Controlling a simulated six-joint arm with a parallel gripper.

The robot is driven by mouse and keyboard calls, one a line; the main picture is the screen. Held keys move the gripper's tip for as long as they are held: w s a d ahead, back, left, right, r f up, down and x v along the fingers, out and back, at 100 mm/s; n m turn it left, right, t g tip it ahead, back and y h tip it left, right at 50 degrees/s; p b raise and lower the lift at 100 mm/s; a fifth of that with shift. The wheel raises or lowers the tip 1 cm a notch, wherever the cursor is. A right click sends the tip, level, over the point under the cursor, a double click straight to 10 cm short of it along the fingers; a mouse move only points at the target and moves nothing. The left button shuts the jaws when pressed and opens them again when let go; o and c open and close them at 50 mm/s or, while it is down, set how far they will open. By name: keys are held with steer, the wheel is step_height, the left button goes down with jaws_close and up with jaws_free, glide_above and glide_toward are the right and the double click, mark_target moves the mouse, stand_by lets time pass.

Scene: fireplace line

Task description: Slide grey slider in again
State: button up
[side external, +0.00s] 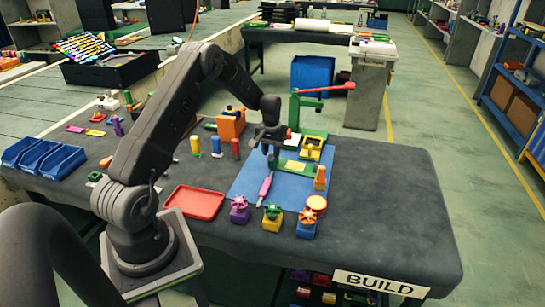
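My gripper (270,149) points down above the back left part of the blue mat (243,182), close to the left end of a green plate-like part (290,166). Its fingers are small and dark here, and I cannot tell whether they are open or hold anything. I cannot make out a grey slider for certain; it may be hidden by the gripper or too small to see. A yellow part with a dark opening (312,148) stands on green at the mat's back right.
A pink-handled tool (265,188) lies on the mat. Several valve-like blocks, including a purple one (239,210), line the front. A red tray (194,203) is at left. A green post with a red arm (295,112) stands behind. The table's right side (390,200) is clear.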

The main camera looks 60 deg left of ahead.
jaws_close()
steer(key=shift+w+a, duration=0.85)
steer(key=shift+w, duration=0.1)
steer(key=shift+o, duration=0.4)
jaws_free()
steer(key=shift+w, duration=0.1)
steer(key=shift+r, duration=3.05)
steer(key=shift+r, duration=0.1)
